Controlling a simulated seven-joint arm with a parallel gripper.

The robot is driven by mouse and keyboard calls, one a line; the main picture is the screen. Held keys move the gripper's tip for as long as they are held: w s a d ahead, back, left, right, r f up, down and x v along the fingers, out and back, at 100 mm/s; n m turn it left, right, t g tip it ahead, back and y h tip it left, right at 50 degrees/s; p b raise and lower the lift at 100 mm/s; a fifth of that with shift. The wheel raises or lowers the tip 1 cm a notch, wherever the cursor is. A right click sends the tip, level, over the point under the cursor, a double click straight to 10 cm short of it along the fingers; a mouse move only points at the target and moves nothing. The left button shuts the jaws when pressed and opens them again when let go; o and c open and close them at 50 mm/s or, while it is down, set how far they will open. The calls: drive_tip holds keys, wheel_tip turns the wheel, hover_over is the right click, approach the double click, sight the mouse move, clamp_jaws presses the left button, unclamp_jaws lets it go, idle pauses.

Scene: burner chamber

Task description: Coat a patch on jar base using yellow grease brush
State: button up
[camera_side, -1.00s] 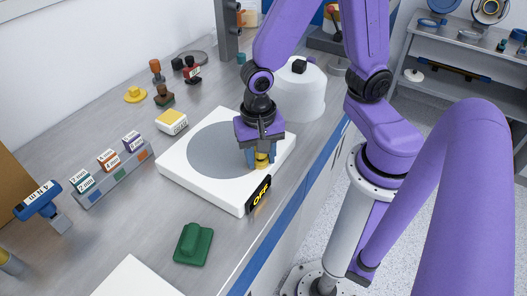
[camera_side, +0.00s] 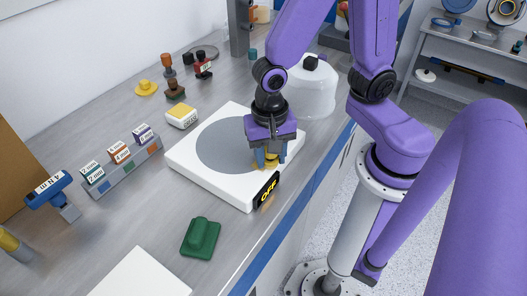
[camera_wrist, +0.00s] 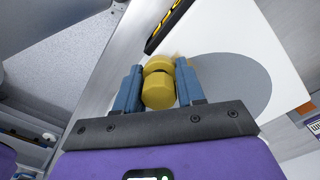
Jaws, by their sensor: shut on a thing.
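The jar base is a white square slab (camera_side: 190,158) with a grey round disc (camera_side: 222,146) on top and a black sign reading "OFF" (camera_side: 267,190) on its front edge. My gripper (camera_side: 271,158) is low over the slab's right part, beside the disc, shut on the yellow grease brush (camera_side: 271,161). In the wrist view the brush (camera_wrist: 158,91) sits between the blue fingers, its far end over white slab near the disc's edge. I cannot tell whether its tip touches the surface. No coated patch can be made out. A clear bell jar (camera_side: 311,88) stands behind.
A rack of labelled blocks (camera_side: 124,169), a blue tool (camera_side: 50,191) and small stamps (camera_side: 174,88) are at left. A green block (camera_side: 201,238) lies in front. The bench's blue edge is at right.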

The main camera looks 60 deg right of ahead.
drive_tip(key=shift+r, duration=3.8)
